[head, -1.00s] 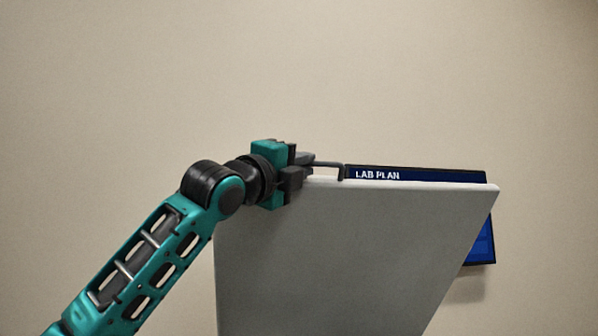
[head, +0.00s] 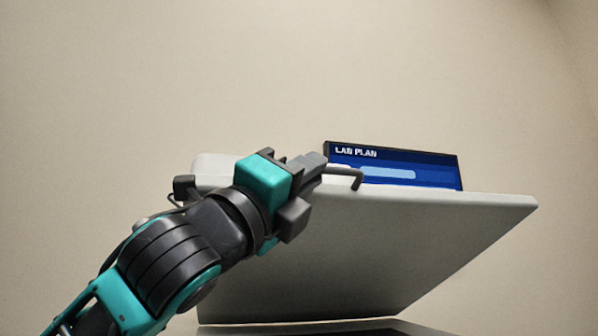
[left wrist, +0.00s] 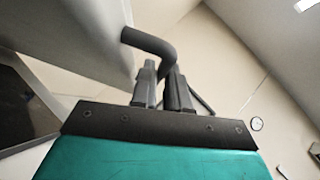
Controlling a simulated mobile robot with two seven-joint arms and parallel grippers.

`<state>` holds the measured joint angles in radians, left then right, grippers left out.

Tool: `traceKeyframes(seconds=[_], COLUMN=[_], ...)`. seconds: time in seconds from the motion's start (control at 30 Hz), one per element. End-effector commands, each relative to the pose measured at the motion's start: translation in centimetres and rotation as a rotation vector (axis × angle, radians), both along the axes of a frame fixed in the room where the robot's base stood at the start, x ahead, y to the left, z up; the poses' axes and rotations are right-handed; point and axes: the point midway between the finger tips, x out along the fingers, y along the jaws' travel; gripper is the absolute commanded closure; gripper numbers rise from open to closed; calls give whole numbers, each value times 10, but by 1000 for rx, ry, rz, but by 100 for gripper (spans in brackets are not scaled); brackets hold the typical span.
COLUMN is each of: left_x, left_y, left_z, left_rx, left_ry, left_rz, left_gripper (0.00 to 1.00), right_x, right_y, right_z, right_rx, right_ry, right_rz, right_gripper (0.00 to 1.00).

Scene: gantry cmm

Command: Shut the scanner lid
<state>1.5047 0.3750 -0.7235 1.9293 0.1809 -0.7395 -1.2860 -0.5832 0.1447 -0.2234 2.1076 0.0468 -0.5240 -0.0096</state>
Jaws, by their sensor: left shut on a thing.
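The scanner lid (head: 400,240) is a large light grey panel, raised and tilted in the head view. A dark bar handle (head: 350,174) stands at its upper edge; the handle also shows in the left wrist view (left wrist: 150,41). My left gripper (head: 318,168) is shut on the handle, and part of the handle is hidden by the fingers. In the left wrist view the two dark fingers (left wrist: 162,84) are close together around the bar. A thin strip of a grey surface (head: 300,328) shows below the lid. My right gripper is not in view.
A blue "LAB PLAN" screen (head: 400,168) is behind the lid, partly covered by it. A plain beige wall (head: 300,70) fills the background.

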Motion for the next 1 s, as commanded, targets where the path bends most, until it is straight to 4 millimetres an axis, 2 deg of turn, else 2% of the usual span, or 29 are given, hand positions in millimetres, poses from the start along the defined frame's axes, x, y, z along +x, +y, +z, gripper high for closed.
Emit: traceKeyframes(seconds=[0.03,0.1,0.4,0.6,1.0], left_x=[-5,-11,-28,-32,-32], left_y=[-1,-4,-9,-10,-10], left_z=[-19,-32,-75,-88,-91], left_rx=[6,12,10,10,9], left_ry=[-17,-34,-29,-29,-27], left_rz=[-1,-1,0,1,3], left_gripper=[100,100,100,100,100], right_x=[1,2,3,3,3], right_y=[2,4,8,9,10], right_z=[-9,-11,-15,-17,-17], right_rx=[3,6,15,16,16], right_ry=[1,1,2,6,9], right_rz=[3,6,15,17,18], right_gripper=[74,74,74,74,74])
